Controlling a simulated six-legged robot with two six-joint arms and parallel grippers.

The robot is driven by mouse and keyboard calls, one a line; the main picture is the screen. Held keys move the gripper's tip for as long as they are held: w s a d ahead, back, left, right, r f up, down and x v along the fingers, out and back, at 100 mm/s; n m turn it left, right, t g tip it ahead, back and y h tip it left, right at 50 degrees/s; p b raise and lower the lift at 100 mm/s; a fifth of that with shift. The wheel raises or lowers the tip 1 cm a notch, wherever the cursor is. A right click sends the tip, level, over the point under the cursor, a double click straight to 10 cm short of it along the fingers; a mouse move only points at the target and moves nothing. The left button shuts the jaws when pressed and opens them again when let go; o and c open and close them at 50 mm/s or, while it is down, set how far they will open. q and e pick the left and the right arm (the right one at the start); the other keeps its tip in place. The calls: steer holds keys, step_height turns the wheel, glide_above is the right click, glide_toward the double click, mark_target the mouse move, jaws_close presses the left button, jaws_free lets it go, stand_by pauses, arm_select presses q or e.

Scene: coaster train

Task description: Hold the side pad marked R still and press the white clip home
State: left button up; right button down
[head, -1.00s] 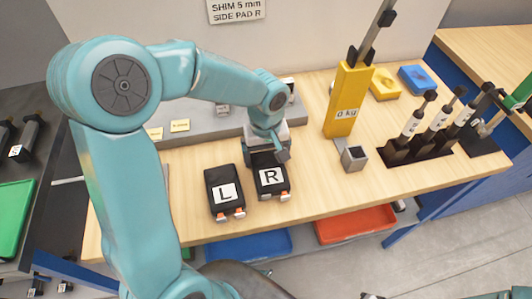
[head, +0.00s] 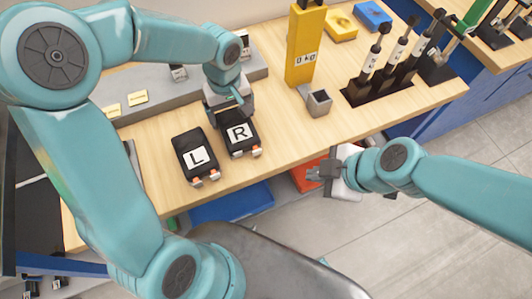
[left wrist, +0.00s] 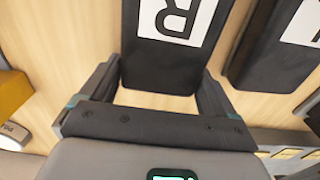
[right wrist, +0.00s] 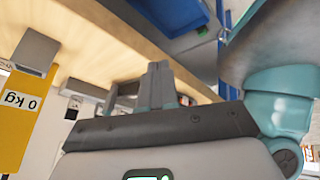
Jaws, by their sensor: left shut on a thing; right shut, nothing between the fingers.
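The black side pad marked R (head: 247,144) lies flat on the bench, its white label up. Small orange and white clips (head: 257,151) show at its front edge; I cannot tell how far in they sit. My left gripper (head: 232,112) is shut on the rear end of pad R, with a finger on each side; the pad (left wrist: 150,65) also shows between the fingers in the left wrist view. My right gripper (head: 314,172) is shut and empty, beyond the bench's front edge and to the right of pad R. Its closed fingers (right wrist: 158,85) show in the right wrist view.
The pad marked L (head: 187,143) lies just left of pad R. A yellow 0 kg post (head: 304,50) and a small grey box (head: 318,100) stand to the right. Blue (head: 232,203) and red (head: 306,178) trays sit below the bench edge.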

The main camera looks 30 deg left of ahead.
mark_target(257, 152)
step_height(257, 152, up, 6)
steer(key=s+a+n+y, duration=0.1)
steer(key=s+a+n, duration=0.1)
steer(key=n, duration=0.2)
steer(key=shift+s+a+n, duration=0.3)
steer(key=shift+s+a, duration=0.05)
steer(key=shift+s, duration=0.05)
steer(key=shift+f, duration=0.2)
steer(key=shift+g, duration=0.3)
steer(key=x, duration=1)
steer(key=shift+a+f, duration=0.1)
steer(key=shift+f, duration=0.05)
steer(key=shift+w+a, duration=0.9)
steer(key=shift+w, duration=0.05)
steer(key=shift+w+a, duration=0.4)
steer(key=shift+a, duration=0.1)
